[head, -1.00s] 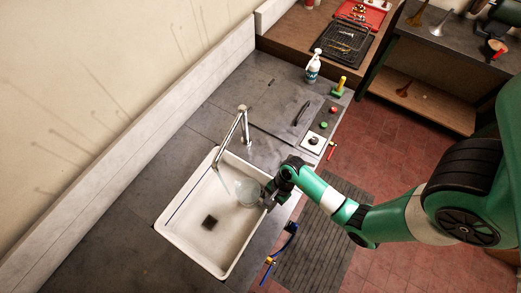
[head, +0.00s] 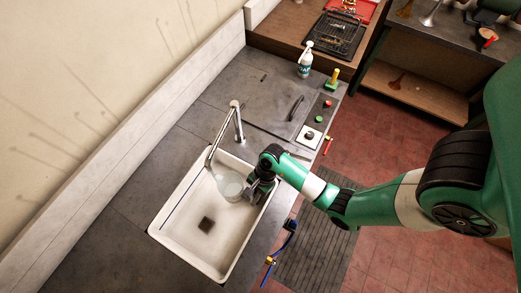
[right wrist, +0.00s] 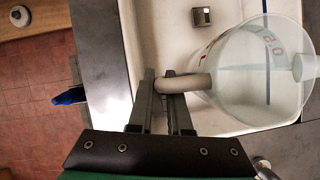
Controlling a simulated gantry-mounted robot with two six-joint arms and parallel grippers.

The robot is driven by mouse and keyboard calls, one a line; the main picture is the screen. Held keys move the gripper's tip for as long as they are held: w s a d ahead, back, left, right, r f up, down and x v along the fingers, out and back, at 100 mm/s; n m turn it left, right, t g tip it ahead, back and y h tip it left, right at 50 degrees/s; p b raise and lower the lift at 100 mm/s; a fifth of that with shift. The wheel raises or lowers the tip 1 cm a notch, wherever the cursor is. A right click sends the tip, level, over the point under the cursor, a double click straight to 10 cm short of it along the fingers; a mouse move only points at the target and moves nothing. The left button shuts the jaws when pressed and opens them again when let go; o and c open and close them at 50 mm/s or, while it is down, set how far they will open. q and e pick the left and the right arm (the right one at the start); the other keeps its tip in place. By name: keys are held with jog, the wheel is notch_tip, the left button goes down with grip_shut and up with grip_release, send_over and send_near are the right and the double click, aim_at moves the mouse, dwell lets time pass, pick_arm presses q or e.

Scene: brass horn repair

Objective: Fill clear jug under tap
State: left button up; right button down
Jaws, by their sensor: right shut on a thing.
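The clear jug (head: 230,187) is over the white sink, near its right wall and close to the tap's spout end. My right gripper (head: 254,190) is shut on the jug's handle (right wrist: 186,83). The right wrist view shows its two fingers (right wrist: 160,86) around the pale handle and the see-through jug (right wrist: 250,75) with red and dark markings. I cannot tell whether water runs or is in the jug. My left gripper is not in view.
The white sink (head: 168,226) has a dark square drain (head: 206,224). A soap bottle (head: 306,60), a green and yellow tool (head: 333,79) and a control panel (head: 312,128) are on the counter. Blue tubing (head: 287,238) hangs at the front edge.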

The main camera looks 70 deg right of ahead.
jog(key=b, duration=0.3)
send_over(235, 189)
jog(key=s+a, duration=0.2)
jog(key=s, duration=0.1)
jog(key=shift+w+d+f, duration=0.1)
jog(key=shift+w+d, duration=0.1)
jog(key=shift+w, duration=0.6)
dwell(2.4)
jog(key=shift+r, duration=0.2)
jog(key=shift+s+r+p, duration=0.2)
jog(key=shift+s+p, duration=0.4)
jog(key=shift+p, duration=0.15)
jog(key=s+p, duration=0.1)
jog(key=s+a+p, duration=0.1)
jog(key=s+p, duration=0.1)
jog(key=shift+s+r, duration=0.15)
jog(key=shift+s, duration=0.1)
jog(key=s+a+p, duration=0.1)
jog(key=s+p, duration=0.4)
jog(key=s, duration=0.2)
